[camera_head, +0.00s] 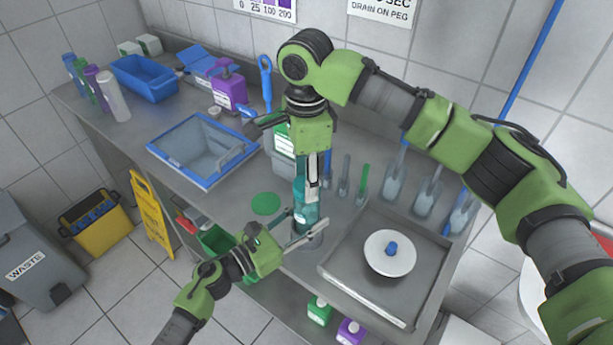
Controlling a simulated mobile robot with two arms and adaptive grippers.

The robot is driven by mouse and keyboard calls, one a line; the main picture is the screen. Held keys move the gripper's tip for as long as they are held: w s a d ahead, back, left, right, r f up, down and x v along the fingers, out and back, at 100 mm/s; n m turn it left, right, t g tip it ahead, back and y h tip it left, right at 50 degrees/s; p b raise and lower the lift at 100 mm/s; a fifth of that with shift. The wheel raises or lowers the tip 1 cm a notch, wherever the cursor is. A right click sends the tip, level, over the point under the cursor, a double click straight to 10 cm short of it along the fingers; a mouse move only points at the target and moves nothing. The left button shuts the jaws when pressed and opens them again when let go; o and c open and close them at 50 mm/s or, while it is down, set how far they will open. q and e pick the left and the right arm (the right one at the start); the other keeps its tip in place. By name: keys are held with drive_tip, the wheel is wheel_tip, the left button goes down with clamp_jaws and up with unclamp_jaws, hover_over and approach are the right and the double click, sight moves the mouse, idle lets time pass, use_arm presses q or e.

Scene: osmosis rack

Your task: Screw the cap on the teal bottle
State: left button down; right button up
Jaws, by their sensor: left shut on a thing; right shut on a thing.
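My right gripper (313,186) points straight down from above and is shut at the bottle's top. The cap is hidden by the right gripper's fingers, so I cannot see how it sits on the neck.
A grey tray (340,296) with a white disc (377,252) lies to the right. Several clear scoop-like tools (395,183) stand behind it. A blue-rimmed sink (165,153) and a purple bottle (230,90) are to the left. A green disc (266,204) lies beside the teal bottle.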

drive_tip(key=m, duration=0.6)
drive_tip(key=o, duration=0.7)
drive_tip(key=shift+r, duration=2.25)
drive_tip(key=shift+c, duration=0.4)
